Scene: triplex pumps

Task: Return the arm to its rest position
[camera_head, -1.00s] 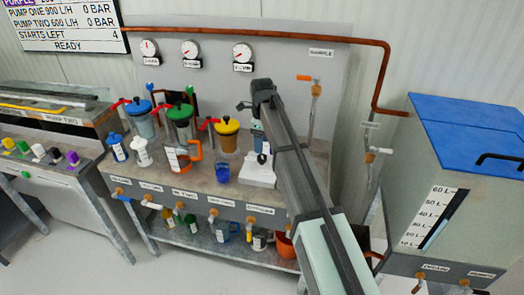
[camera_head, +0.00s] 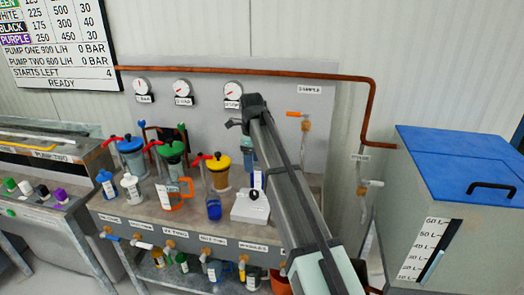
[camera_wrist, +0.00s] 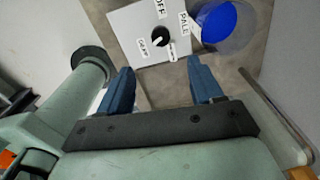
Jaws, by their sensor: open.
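My gripper (camera_wrist: 160,68) is open, with its two blue fingers spread and nothing between them. It points down over the bench, above a white box with a black dial (camera_wrist: 159,40), which lies beyond the fingertips in the wrist view. The same white box (camera_head: 245,211) stands on the bench in the head view. There my arm (camera_head: 290,195) reaches up from the lower right, its dark end in front of the back panel. The arm link partly hides the wrist and fingers there.
A blue cup (camera_head: 214,209) stands left of the box, and it also shows in the wrist view (camera_wrist: 217,22). Lidded filter jars (camera_head: 220,170) and small bottles line the bench (camera_head: 150,212). A blue-lidded tank (camera_head: 460,165) stands right. A copper pipe (camera_head: 368,110) runs behind.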

